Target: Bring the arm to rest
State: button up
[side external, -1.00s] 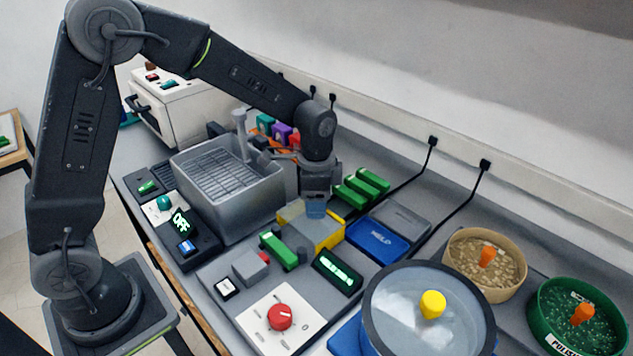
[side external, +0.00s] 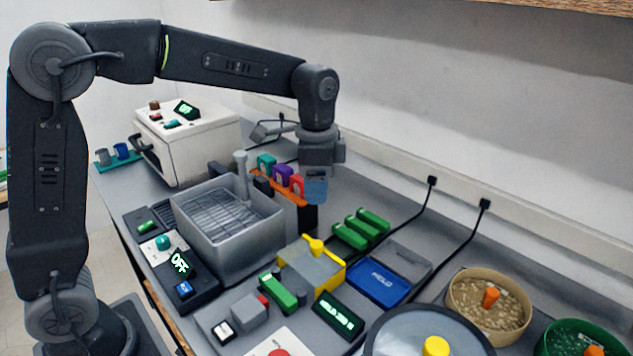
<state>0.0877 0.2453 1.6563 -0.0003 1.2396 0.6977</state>
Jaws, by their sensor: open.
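My arm reaches across the bench from the left, bent at the elbow. My gripper (side external: 316,192) hangs pointing down over the middle of the bench, clear above the grey and yellow block (side external: 310,268) with a yellow knob (side external: 316,245). Its jaws are open. A bluish, see-through part shows at its tips, and I see nothing held there. The orange rack (side external: 296,205) with teal, purple and red pieces stands just left of and below the gripper.
A grey basin (side external: 225,240) with a rack inside stands left of the gripper. A white oven-like box (side external: 190,145) is behind it. Green bars (side external: 362,230), a blue tray (side external: 376,282) and round tubs (side external: 490,310) lie to the right. The air around the gripper is free.

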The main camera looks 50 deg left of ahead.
jog(key=s+a+n+t, duration=0.1)
jog(key=s+n+t, duration=0.1)
jog(key=s, duration=0.5)
jog(key=s+a+r+n+t, duration=0.1)
jog(key=s+n, duration=0.3)
jog(key=s, duration=0.3)
jog(key=s+a+n+t, duration=0.1)
jog(key=s+n+t, duration=0.1)
jog(key=s, duration=0.4)
jog(key=shift+s+a+r+n+t, duration=0.3)
jog(key=shift+s+r+n, duration=0.1)
jog(key=shift+n, duration=0.1)
